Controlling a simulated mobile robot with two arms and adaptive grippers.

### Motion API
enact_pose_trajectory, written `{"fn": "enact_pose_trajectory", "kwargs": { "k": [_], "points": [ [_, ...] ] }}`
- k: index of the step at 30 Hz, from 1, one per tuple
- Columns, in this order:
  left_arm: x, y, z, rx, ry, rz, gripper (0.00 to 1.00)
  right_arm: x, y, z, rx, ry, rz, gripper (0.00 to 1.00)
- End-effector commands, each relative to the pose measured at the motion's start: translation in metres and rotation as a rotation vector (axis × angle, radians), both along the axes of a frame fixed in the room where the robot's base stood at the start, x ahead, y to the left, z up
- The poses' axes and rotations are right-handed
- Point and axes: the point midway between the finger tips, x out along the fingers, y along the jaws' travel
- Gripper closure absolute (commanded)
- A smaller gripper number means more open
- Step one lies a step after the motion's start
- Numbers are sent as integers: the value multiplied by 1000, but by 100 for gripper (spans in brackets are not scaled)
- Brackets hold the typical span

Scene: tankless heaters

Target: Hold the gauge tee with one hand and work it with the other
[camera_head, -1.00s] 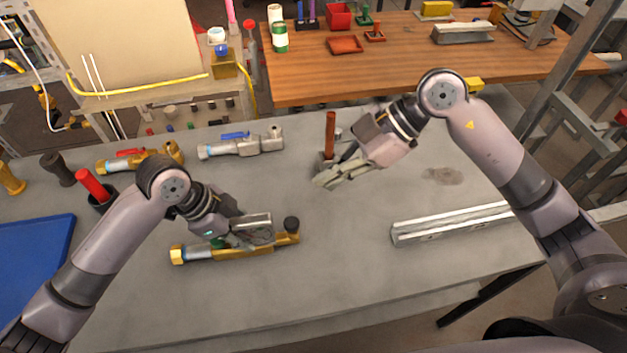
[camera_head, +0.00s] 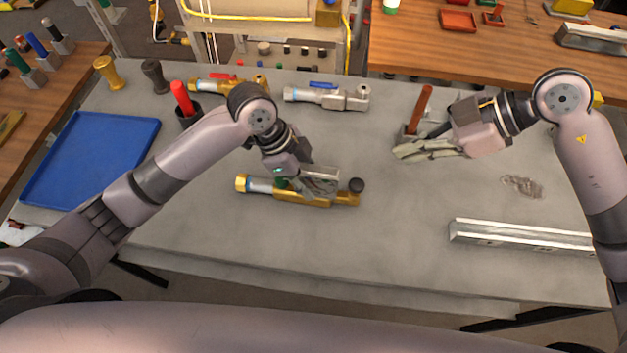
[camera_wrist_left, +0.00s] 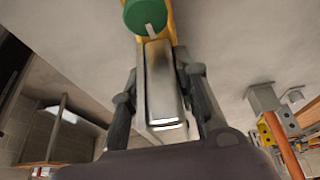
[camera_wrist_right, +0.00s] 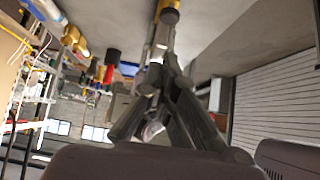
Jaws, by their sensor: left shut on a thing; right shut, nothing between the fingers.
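The gauge tee (camera_head: 345,197) is a brass body with a silver section, a brass nut at its left end and a black cap at its right end. It lies near the middle of the grey bench. My left gripper (camera_head: 322,182) is shut on it; the fingers cover part of its body. Its green knob (camera_wrist_left: 143,14) shows in the left wrist view, just beyond the fingertips. My right gripper (camera_head: 402,153) is shut and empty, apart from the tee, up and to its right. The closed fingers also show in the right wrist view (camera_wrist_right: 163,68).
A wooden-handled tool (camera_head: 420,108) stands right behind my right gripper. A blue-handled valve (camera_head: 328,95) and a red-handled valve (camera_head: 225,84) lie at the back. A blue tray (camera_head: 92,158) is at left, a metal rail (camera_head: 520,237) at right. The bench front is clear.

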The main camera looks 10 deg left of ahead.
Motion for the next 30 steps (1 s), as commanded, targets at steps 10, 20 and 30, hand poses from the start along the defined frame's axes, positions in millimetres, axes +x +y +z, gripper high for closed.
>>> {"fn": "enact_pose_trajectory", "kwargs": {
  "k": [10, 20, 30],
  "points": [
    [1, 0, 1, 0, -2, 1, 100, -1, -1, 17, 2, -4, 1, 100],
    [1, 0, 0, 0, -2, 1, 100, -2, -3, 23, -3, 2, -1, 100],
    [1, 0, 0, 0, -2, 1, 100, -2, 28, -7, 0, 6, 4, 100]
  ]
}}
